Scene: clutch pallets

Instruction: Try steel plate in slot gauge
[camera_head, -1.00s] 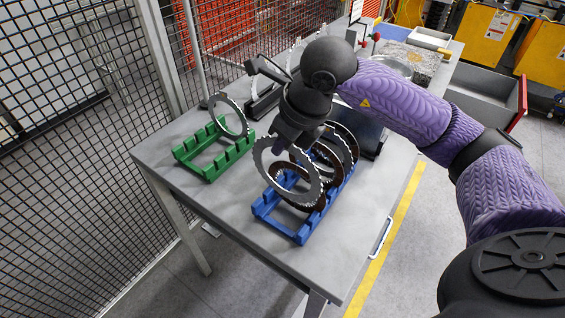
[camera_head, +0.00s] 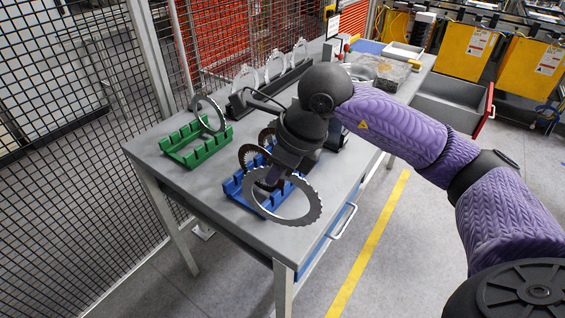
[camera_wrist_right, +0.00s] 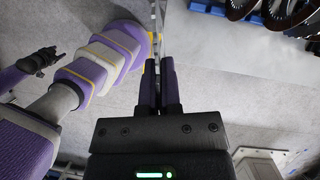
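My right gripper (camera_head: 272,178) is shut on a toothed steel plate (camera_head: 313,203), a large grey ring held tilted above the front of the blue rack. In the right wrist view its fingers (camera_wrist_right: 160,82) are together, with the plate (camera_wrist_right: 158,30) seen nearly edge-on between them. The blue rack (camera_head: 232,188) holds dark brown toothed plates (camera_head: 250,155), partly hidden by the gripper. A green rack (camera_head: 186,157) holds one grey steel plate (camera_head: 197,106). I cannot tell for certain which item is the slot gauge. What seems my left gripper (camera_wrist_right: 38,62) is small at left in the right wrist view.
A black stand (camera_head: 240,108) with light grey upright shapes is at the table's back. A dark block (camera_head: 340,135) is partly hidden behind my right arm. A grey stone-like slab (camera_head: 390,72) lies further back. The grey table (camera_head: 207,188) is clear along its front left.

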